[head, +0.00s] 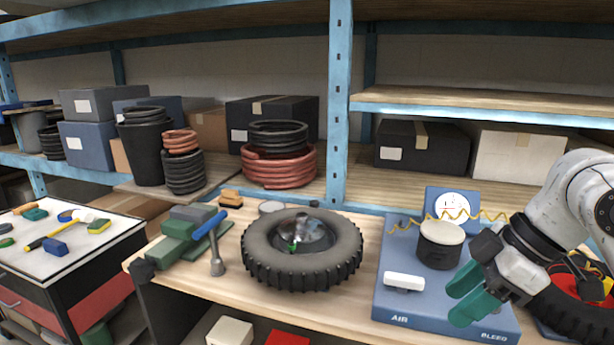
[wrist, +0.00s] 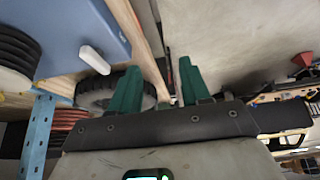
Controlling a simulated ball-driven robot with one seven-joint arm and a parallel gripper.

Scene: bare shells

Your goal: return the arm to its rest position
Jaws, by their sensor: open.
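My gripper (head: 468,292) is at the right of the head view, in front of and above the blue board marked AIR and BLEED. Its green fingers stand apart with nothing between them. In the wrist view my gripper (wrist: 158,85) also shows its two green fingers spread and empty. My white arm comes in from the right edge of the head view and is bent down toward the board. No object is held.
The blue board (head: 392,305) carries a black cylinder (head: 440,250), a white handle (head: 404,281) and a gauge. A tire (head: 300,275) lies on the bench left of it. A red-and-black wheel (head: 575,315) is under my arm. Shelves with boxes stand behind.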

